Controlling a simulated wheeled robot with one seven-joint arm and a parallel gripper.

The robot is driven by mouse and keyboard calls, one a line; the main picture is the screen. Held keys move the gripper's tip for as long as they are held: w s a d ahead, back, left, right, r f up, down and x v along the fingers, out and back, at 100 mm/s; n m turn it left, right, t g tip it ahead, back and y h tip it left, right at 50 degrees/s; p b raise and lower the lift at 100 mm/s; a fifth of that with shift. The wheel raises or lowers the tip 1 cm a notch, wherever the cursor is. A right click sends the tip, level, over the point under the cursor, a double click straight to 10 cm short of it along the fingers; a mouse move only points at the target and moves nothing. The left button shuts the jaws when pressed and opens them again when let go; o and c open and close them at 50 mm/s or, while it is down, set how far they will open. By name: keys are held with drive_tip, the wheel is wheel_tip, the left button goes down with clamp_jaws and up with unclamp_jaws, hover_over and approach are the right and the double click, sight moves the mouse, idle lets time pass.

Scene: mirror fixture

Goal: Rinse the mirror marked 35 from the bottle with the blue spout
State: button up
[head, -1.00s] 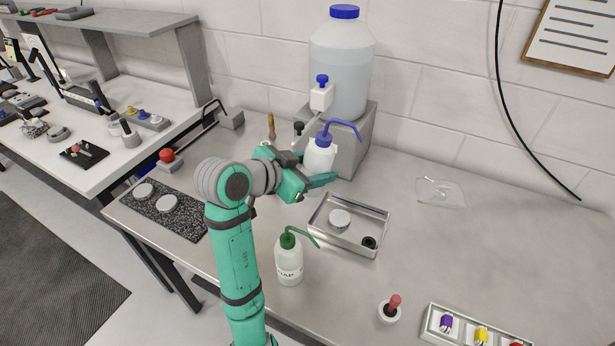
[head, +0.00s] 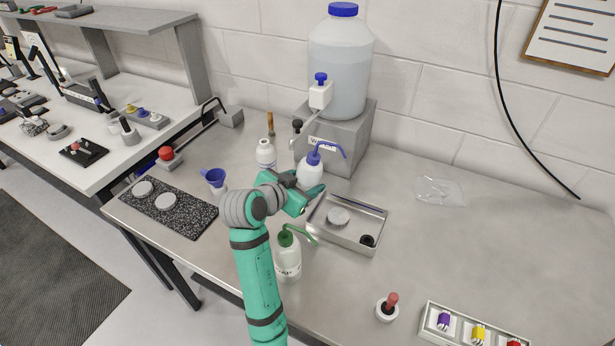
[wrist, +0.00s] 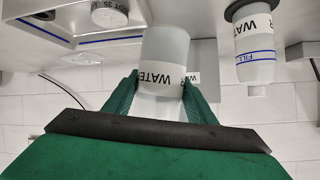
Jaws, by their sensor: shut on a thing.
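The bottle with the blue spout (head: 311,172) is white and upright, just behind the shallow metal tray (head: 327,238). My gripper (head: 303,193) is shut on it. In the wrist view, which is upside down, the fingers (wrist: 161,98) clasp the bottle's sides, and its label reads WATER (wrist: 155,75). I cannot tell whether its base touches the bench. A round pale mirror (head: 339,216) lies in the tray; its side, showing 35, is in the wrist view (wrist: 108,17).
A green-spouted bottle (head: 288,258) stands in front of the tray, close to my arm. A large water tank (head: 341,70) sits on a grey block behind. Two discs lie on a speckled plate (head: 184,218). The right bench is mostly clear.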

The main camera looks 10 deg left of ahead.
drive_tip(key=shift+f, duration=0.7)
drive_tip(key=shift+s+a, duration=0.1)
drive_tip(key=shift+s, duration=0.05)
drive_tip(key=shift+c, duration=0.2)
drive_tip(key=c, duration=0.7)
drive_tip(key=o, duration=0.8)
drive_tip(key=shift+r, duration=0.2)
drive_tip(key=shift+r, duration=1.35)
